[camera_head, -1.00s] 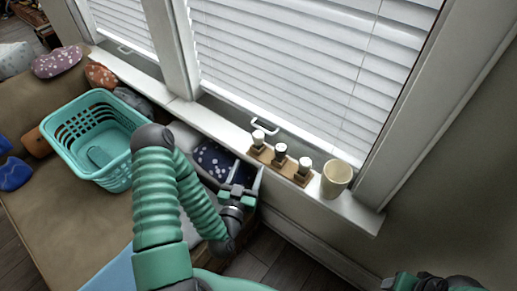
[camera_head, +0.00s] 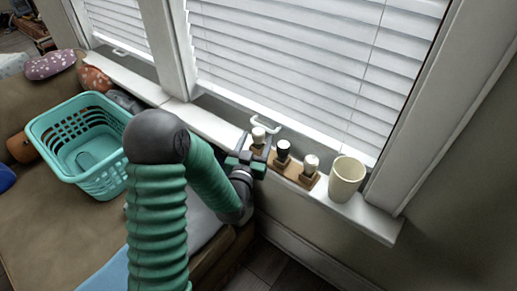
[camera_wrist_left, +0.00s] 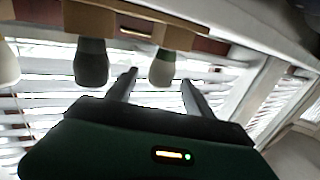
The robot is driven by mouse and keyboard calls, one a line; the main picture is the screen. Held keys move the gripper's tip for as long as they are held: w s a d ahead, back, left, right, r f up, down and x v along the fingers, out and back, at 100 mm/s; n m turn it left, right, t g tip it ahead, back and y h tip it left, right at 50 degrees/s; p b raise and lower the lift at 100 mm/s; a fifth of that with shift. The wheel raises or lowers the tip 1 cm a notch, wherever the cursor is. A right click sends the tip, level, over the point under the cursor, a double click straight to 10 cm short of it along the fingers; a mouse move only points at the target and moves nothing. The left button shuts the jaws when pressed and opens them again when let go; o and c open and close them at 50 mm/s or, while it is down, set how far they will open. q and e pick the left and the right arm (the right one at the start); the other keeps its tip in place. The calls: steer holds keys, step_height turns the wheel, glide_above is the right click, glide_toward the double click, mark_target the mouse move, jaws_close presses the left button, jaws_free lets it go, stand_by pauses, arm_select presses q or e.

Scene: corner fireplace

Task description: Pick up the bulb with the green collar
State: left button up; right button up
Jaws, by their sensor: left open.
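Three bulbs stand in a wooden rack (camera_head: 296,177) on the windowsill. The left bulb (camera_head: 258,134) has a pale top; its lower part is hidden by my left gripper (camera_head: 255,149). In the left wrist view this bulb (camera_wrist_left: 163,70) shows a grey-green collar and lies between the lines of the two fingers. My left gripper is open, and its fingertips (camera_wrist_left: 158,84) are at or just short of that bulb; contact cannot be told. My right gripper is not in view.
A cream cup (camera_head: 346,180) stands on the sill (camera_head: 379,219) right of the rack. A window handle (camera_head: 266,122) rises behind the left bulb. The window blinds (camera_head: 320,70) are behind. A teal basket (camera_head: 95,185) stands on the couch (camera_head: 60,235) at left.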

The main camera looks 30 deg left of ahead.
mark_target(257, 137)
arm_select(q)
steer(key=x, duration=0.3)
steer(key=shift+w+a+r, duration=0.1)
steer(key=shift+w+a, duration=0.05)
steer(key=shift+w, duration=0.05)
jaws_close()
steer(key=shift+r, duration=0.15)
